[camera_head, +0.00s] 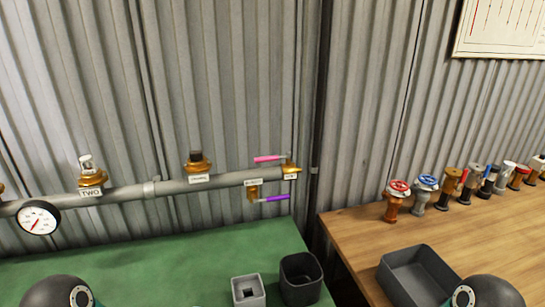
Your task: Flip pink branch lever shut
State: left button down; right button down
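The pink lever (268,159) sticks out to the left, roughly level, from the top of a brass fitting (290,169) at the right end of the grey pipe (222,180). It lies just above the pipe and looks roughly parallel to it. A purple lever (275,199) extends right from a second brass valve (253,192) hanging under the pipe, near a small white label. Neither gripper is in view; only rounded dark parts of my arms show at the bottom left and bottom right.
A pressure gauge (38,218) and capped brass outlets (91,178) sit along the pipe. The wooden table (345,232) at right holds an open tray (417,276) and several valves.

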aim_at(271, 158)
jog(key=u, duration=1.4)
jog(key=i, duration=0.1)
jog(key=z, duration=2.9)
jog(key=k, duration=1.85)
jog(key=u, duration=0.2)
jog(key=i, duration=1)
jog(key=u, duration=0.15)
